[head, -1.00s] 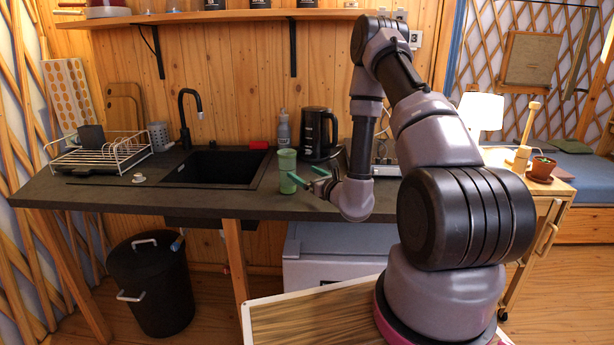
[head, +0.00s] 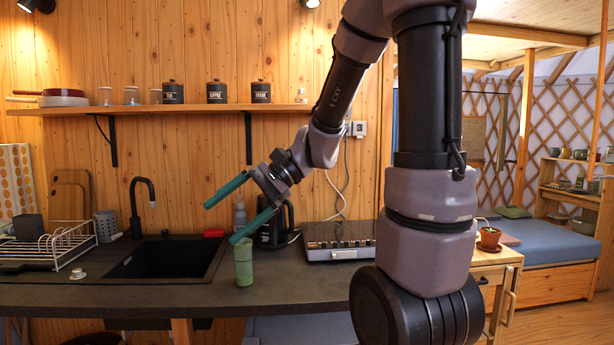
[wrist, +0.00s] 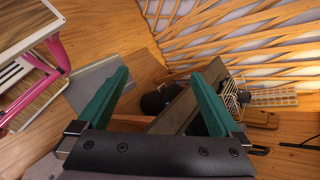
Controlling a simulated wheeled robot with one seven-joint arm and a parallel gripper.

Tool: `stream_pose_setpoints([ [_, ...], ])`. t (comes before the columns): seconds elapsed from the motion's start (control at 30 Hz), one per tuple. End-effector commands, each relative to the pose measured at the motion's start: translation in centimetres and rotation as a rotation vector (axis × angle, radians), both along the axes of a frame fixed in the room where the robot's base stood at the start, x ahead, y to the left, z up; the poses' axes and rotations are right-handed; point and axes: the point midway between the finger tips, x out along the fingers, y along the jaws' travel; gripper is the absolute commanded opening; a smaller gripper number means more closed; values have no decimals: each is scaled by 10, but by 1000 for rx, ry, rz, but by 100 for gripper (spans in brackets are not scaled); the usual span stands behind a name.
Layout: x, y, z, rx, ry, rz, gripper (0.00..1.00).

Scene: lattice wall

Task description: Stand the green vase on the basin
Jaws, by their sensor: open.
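The green vase (head: 243,264) stands upright on the dark counter, just right of the black sink basin (head: 155,259). The basin is sunk into the counter and looks empty. My gripper (head: 220,222) is open and empty, its green fingers pointing left, above the vase. The lower fingertip is close to the vase's top in the head view; I cannot tell the gap in depth. In the wrist view my gripper (wrist: 160,78) has nothing between its fingers, and I cannot make out the vase there.
A black tap (head: 136,205) rises behind the basin. A dish rack (head: 55,247) stands to its left. A black kettle (head: 275,228) and a grey bottle (head: 240,214) stand behind the vase. A hob (head: 340,240) lies to the right. A shelf (head: 190,108) hangs above.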

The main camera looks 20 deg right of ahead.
Motion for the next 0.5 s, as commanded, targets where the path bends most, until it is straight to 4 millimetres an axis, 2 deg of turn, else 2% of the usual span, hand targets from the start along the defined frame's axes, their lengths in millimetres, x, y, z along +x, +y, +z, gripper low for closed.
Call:
stream_pose_setpoints([
  [0.03, -12, -10, 6, -92, -78, 31, 100],
  [0.1, -25, -28, 9, -226, -176, 64, 100],
  [0.2, -37, -57, 19, -414, -329, 87, 100],
  [0.4, -47, -112, 51, -720, -614, 73, 100],
  [0.5, -50, -129, 65, -811, -709, 56, 100],
])
